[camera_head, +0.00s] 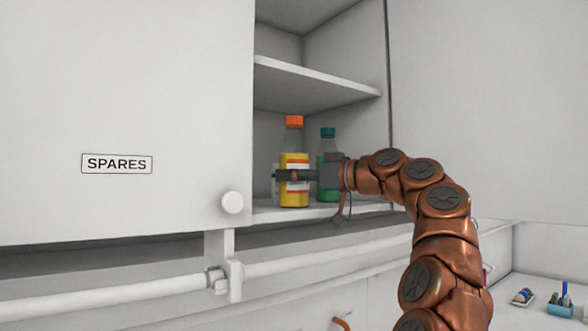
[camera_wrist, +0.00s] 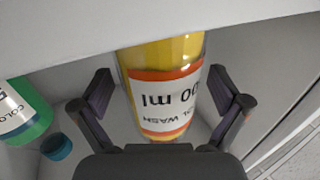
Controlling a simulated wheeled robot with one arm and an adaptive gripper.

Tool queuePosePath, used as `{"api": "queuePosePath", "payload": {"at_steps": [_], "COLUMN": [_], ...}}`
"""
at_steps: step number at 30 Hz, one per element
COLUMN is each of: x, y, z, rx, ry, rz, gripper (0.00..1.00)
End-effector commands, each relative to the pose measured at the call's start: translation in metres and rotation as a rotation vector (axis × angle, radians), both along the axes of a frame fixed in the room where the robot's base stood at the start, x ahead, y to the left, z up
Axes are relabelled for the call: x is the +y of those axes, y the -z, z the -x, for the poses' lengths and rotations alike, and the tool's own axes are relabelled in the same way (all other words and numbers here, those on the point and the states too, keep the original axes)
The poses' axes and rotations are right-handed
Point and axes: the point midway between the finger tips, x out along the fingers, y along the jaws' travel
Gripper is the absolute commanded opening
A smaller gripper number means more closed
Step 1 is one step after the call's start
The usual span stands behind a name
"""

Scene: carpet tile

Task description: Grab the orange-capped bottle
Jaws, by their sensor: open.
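The orange-capped bottle (camera_head: 293,165) stands upright on the lower shelf of the open cabinet. It is clear with yellow contents and a white and orange label. My gripper (camera_head: 292,175) is at label height, with its fingers around the bottle. In the wrist view the bottle (camera_wrist: 163,88) lies between the two open fingers of my gripper (camera_wrist: 166,105), with gaps visible on both sides. The bottle's cap is hidden in the wrist view.
A teal-capped bottle with green contents (camera_head: 328,185) stands close to the right on the same shelf. An upper shelf (camera_head: 310,80) is above. The cabinet door marked SPARES (camera_head: 120,110) is at left, and a white rail (camera_head: 110,301) runs below.

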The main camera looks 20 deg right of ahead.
Motion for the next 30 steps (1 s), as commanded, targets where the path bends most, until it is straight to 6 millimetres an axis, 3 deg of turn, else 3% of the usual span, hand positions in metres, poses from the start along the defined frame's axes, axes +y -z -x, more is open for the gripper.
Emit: {"api": "queuePosePath", "payload": {"at_steps": [5,30], "x": [0.0001,0.0000], "y": [0.0001,0.0003], "z": [-0.0001,-0.0001], "rx": [-0.001,0.001], "ry": [0.000,0.000], "rz": [-0.001,-0.001], "gripper": [0.98,0.10]}}
